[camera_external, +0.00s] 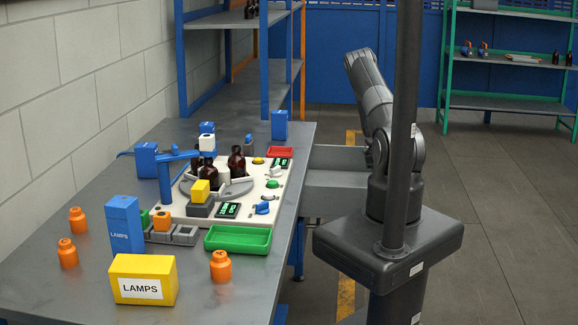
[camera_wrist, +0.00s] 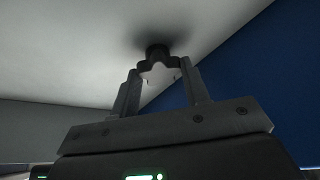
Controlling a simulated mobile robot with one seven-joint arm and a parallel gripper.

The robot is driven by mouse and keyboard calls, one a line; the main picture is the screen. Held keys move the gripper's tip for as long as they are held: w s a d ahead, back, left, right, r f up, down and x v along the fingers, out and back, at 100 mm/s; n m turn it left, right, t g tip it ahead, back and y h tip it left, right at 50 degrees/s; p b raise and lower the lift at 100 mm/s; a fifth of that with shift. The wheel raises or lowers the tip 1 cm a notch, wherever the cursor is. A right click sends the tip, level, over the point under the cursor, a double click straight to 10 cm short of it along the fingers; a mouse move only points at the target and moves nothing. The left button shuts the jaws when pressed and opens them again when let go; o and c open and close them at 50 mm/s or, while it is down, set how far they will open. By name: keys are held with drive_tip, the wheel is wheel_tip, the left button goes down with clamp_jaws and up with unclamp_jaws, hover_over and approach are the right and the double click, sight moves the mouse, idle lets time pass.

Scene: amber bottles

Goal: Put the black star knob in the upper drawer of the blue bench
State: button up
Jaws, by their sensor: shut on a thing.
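In the wrist view my gripper (camera_wrist: 160,80) is shut on the black star knob (camera_wrist: 156,52), held between its two fingertips. In the outside view, a grey drawer (camera_external: 338,188) stands pulled out from the right side of the bench (camera_external: 225,296). My arm is beside this drawer; my gripper and the knob are hidden there.
A shelf rack (camera_external: 232,55) rises at the back. Open floor lies to the right.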

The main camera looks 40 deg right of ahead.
drive_tip(key=o, duration=1)
drive_tip(key=shift+f, duration=0.1)
drive_tip(key=shift+c, duration=0.2)
drive_tip(key=v, duration=1.2)
drive_tip(key=a+r+n+t, duration=0.5)
drive_tip(key=a+r+n, duration=1.1)
drive_tip(key=a+r, duration=1)
drive_tip(key=s+a+r+n+t, duration=0.2)
drive_tip(key=s+a+r+n, duration=0.2)
drive_tip(key=s+a+n, duration=0.4)
drive_tip(key=s+a+r+n+t, duration=0.3)
drive_tip(key=s+a+r+n, duration=0.2)
drive_tip(key=s+a+n, duration=0.4)
drive_tip(key=s+n, duration=0.3)
drive_tip(key=s, duration=0.1)
drive_tip(key=shift+s+a, duration=0.25)
drive_tip(key=shift+a, duration=0.05)
